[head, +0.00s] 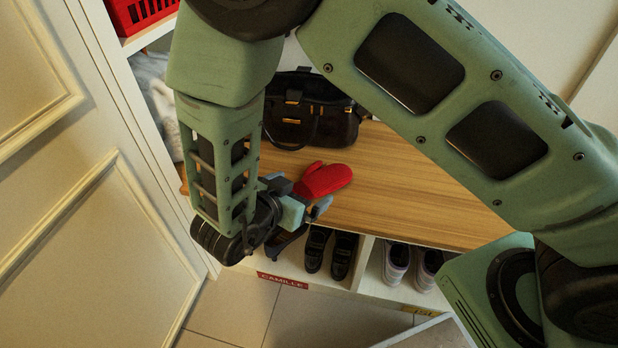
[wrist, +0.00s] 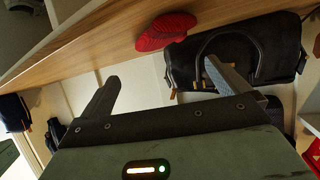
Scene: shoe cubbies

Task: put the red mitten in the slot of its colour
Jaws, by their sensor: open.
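The red mitten (head: 325,179) lies on the wooden bench top (head: 400,195), close to its front left part. It also shows in the wrist view (wrist: 165,31), beyond my fingertips and not between them. My gripper (head: 306,203) is open and empty, low at the bench's front edge beside the mitten. Both fingers show apart in the wrist view (wrist: 162,80). Below the bench, one slot has a red label (head: 282,280) reading CAMILLE and holds black shoes (head: 331,252). The slot to its right has a yellow label (head: 419,310). My arm hides part of the left slot's opening.
A black handbag (head: 308,118) stands on the bench behind the mitten. Light sneakers (head: 398,262) fill part of the yellow-labelled slot. A red basket (head: 137,13) sits on a shelf at upper left. A panelled door (head: 95,235) is at left. The bench's right side is clear.

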